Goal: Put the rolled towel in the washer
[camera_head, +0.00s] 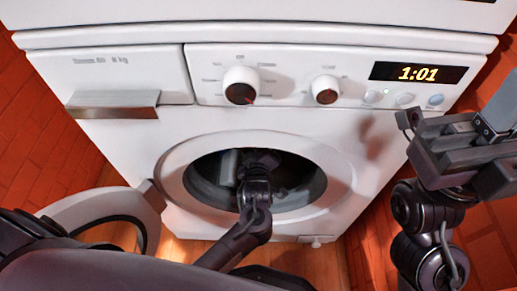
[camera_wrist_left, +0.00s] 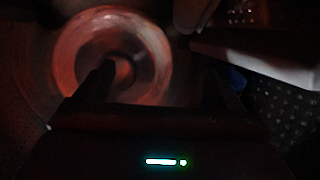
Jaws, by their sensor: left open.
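The washer (camera_head: 300,120) stands in front of me with its round door (camera_head: 85,212) swung open to the left. My left arm reaches through the opening, and its gripper is inside the dark drum (camera_head: 312,183), hidden in the head view. In the left wrist view the left gripper (camera_wrist_left: 157,92) is open, its two dark fingers apart with nothing clearly between them. I cannot identify the rolled towel for certain; a pale rounded shape (camera_wrist_left: 193,14) shows at the top of that view. My right gripper (camera_head: 465,150) is raised at the right, outside the washer.
The drum's back (camera_wrist_left: 150,45) shows as a reddish ring, and its perforated wall (camera_wrist_left: 280,115) is at the right. A small blue thing (camera_wrist_left: 237,79) lies near the right finger. The washer's panel has two knobs and a lit display (camera_head: 418,73). The opening's rim (camera_head: 340,190) surrounds my left arm.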

